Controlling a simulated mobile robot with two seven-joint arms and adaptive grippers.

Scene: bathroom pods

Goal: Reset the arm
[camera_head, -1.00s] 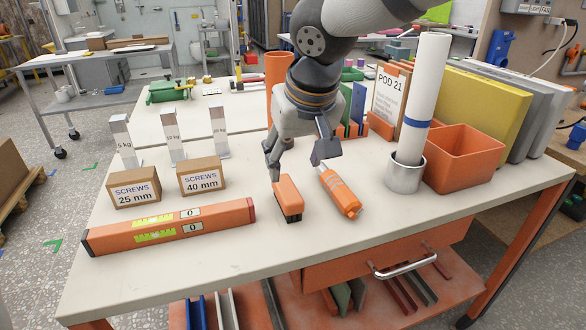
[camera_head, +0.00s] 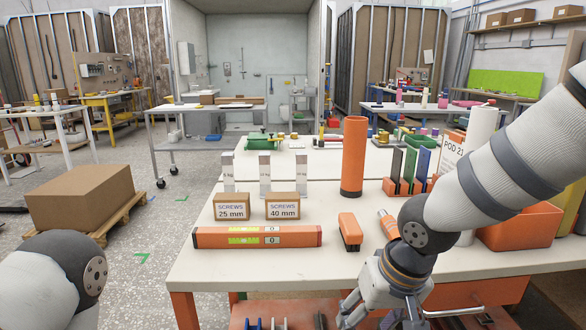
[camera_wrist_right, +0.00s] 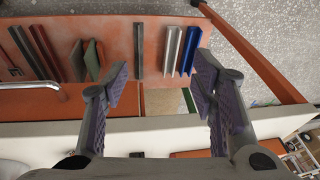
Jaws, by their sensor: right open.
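My right arm (camera_head: 490,185) comes in from the right of the head view. Its gripper (camera_head: 380,312) hangs at the table's front edge, pointing down, with fingers apart. In the right wrist view the gripper (camera_wrist_right: 160,85) is open, with nothing between its fingers. Below it are the table's front edge and the orange lower shelf (camera_wrist_right: 130,50). A rounded link of my left arm (camera_head: 60,278) shows at the lower left; the left gripper is out of view.
On the table (camera_head: 225,270) stand an orange spirit level (camera_head: 257,237), two screw boxes (camera_head: 232,206), an orange block-like tool (camera_head: 350,232), an orange cylinder (camera_head: 353,157) and a white roll (camera_head: 480,135). My right arm partly hides an orange bottle-like item (camera_head: 388,224).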

